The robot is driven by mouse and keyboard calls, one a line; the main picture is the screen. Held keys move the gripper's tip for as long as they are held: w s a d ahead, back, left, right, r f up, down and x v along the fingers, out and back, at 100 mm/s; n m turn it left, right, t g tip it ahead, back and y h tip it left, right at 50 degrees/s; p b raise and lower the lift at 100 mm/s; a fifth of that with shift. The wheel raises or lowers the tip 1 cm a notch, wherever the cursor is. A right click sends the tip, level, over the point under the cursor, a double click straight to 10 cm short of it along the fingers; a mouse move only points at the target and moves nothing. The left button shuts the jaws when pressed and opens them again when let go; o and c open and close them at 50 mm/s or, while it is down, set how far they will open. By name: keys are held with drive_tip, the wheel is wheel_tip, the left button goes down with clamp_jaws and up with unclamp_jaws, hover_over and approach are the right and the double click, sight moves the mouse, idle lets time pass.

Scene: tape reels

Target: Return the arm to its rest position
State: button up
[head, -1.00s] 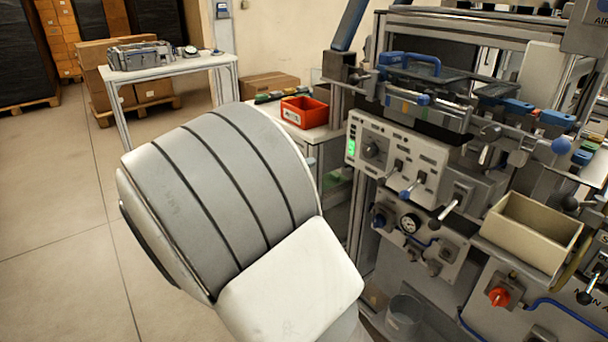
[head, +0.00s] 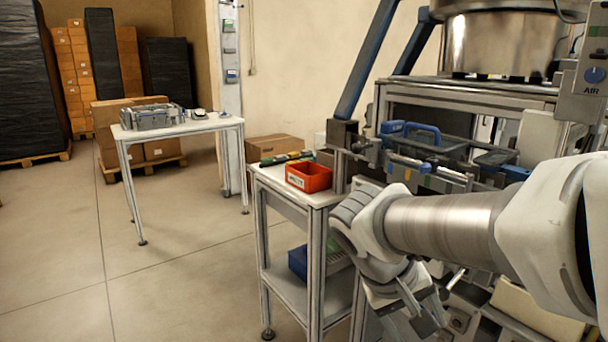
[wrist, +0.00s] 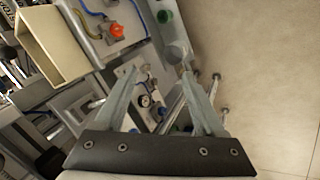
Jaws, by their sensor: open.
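My gripper (wrist: 160,75) shows in the wrist view with its two fingers spread apart and nothing between them. In the head view my arm reaches in from the right edge, and my gripper (head: 425,322) hangs low in front of the machine, partly blurred into the parts behind it. My arm covers much of the machine's control panel in the head view.
The machine (head: 465,88) stands close behind my arm. A side table (head: 290,196) with a red bin (head: 309,177) is just left of my arm. A beige bin (wrist: 52,45) shows in the wrist view. Open floor (head: 190,290) lies at left.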

drive_tip(key=s+a+r+m+t+y, duration=0.1)
drive_tip(key=s+a+r+t+y, duration=0.15)
drive_tip(key=s+y, duration=0.4)
wheel_tip(320, 180, up, 21)
drive_tip(key=s+t+h+p, duration=0.1)
drive_tip(key=s+p, duration=0.1)
drive_tip(key=p, duration=1.9)
drive_tip(key=shift+s+f, duration=0.15)
drive_tip(key=shift+f, duration=0.05)
